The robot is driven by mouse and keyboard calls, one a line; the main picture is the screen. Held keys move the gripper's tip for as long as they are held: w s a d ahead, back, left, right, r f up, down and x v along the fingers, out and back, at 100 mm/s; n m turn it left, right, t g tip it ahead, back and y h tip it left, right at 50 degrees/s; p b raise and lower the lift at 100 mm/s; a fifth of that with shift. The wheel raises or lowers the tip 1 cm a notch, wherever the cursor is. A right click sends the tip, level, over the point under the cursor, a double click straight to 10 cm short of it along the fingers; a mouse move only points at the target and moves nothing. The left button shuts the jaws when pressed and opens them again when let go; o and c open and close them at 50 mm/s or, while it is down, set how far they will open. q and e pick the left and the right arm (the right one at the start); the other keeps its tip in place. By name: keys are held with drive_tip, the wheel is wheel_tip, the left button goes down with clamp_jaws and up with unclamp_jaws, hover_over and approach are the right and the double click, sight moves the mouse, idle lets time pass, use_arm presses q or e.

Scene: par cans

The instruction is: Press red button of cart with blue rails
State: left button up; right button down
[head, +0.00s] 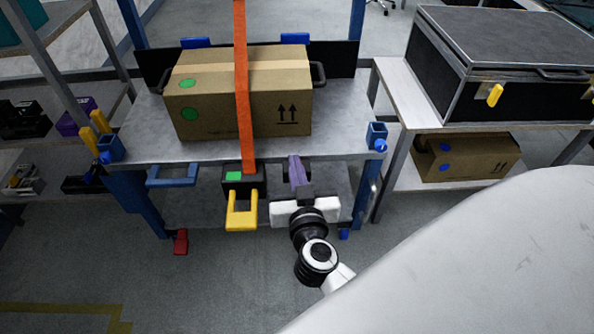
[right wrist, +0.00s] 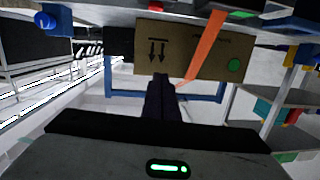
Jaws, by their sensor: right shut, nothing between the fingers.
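The cart with blue rails (head: 335,100) stands in front of me in the head view, with blue posts and a grey top. A small red part (head: 180,241) sits low by its left front leg; I cannot tell if it is a button. Blue knobs show at the left corner (head: 104,158) and right corner (head: 381,145) of the cart. My right gripper (head: 295,163) is shut and empty at the cart's front edge, right of the strap buckle and well right of the red part. The right wrist view shows its dark fingers (right wrist: 161,82). My left gripper is out of view.
A cardboard box (head: 210,95) lies on the cart under an orange strap (head: 241,70). The strap ends at a black buckle with a yellow handle (head: 242,222). Shelves stand left; a table (head: 400,135) with a black case (head: 510,60) stands right.

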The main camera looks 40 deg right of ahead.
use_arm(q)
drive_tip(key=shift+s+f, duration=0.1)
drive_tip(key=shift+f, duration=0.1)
use_arm(e)
drive_tip(key=f+g, duration=0.1)
drive_tip(key=d+f+g, duration=0.1)
drive_tip(key=f, duration=0.1)
drive_tip(key=shift+f, duration=0.25)
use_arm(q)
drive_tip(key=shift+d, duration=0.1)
